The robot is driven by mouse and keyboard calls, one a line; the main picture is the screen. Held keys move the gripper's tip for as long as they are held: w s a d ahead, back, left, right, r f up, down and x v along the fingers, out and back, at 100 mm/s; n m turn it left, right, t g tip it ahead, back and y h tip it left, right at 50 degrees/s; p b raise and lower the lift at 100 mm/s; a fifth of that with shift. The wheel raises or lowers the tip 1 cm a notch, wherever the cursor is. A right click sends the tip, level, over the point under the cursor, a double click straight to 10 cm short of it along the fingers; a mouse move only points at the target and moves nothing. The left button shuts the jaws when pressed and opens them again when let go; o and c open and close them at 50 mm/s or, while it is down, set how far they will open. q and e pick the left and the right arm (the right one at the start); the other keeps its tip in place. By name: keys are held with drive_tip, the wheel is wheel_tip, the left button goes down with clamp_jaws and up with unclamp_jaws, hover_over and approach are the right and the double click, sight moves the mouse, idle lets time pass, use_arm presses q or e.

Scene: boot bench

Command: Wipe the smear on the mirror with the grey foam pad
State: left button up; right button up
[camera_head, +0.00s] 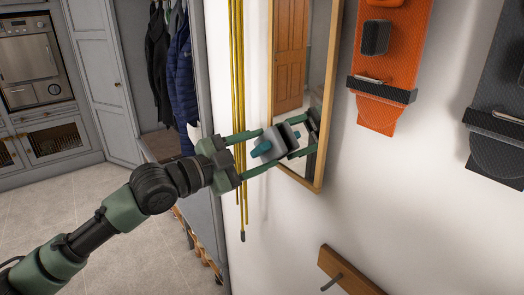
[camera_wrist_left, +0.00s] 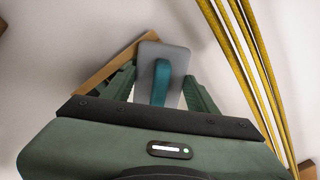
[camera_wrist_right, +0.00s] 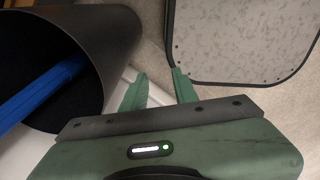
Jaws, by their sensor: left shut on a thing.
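The mirror (camera_head: 318,45) hangs on the white wall in a wooden frame and reflects an orange-brown door. I cannot make out a smear on its glass. My left gripper (camera_head: 264,147) is shut on the teal handle of the grey foam pad (camera_head: 276,140), in front of the mirror's lower part. The pad also shows between the fingers in the left wrist view (camera_wrist_left: 172,57). I cannot tell whether the pad touches the glass. My right gripper (camera_wrist_right: 160,80) shows only in the right wrist view, its fingers apart with nothing between them.
Yellow cords (camera_head: 238,90) hang left of the mirror, close to my left gripper. An orange holder (camera_head: 385,60) and a dark one (camera_head: 500,100) hang to the right. A wooden peg rail (camera_head: 345,272) is below. A dark bin (camera_wrist_right: 115,35) stands near my right gripper.

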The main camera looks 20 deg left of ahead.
use_arm(q)
drive_tip(key=b+v, duration=0.1)
drive_tip(key=v, duration=0.3)
drive_tip(key=shift+s+a+f, duration=0.15)
drive_tip(key=shift+a, duration=0.1)
drive_tip(key=shift+s+a+b, duration=0.25)
drive_tip(key=shift+s+b, duration=0.1)
drive_tip(key=shift+s, duration=0.1)
drive_tip(key=shift+s+a+f+b, duration=0.1)
drive_tip(key=shift+s+a+b, duration=0.4)
drive_tip(key=shift+b, duration=0.2)
drive_tip(key=shift+s+a+r+b, duration=0.25)
drive_tip(key=shift+s+a+b, duration=0.15)
drive_tip(key=shift+s, duration=0.25)
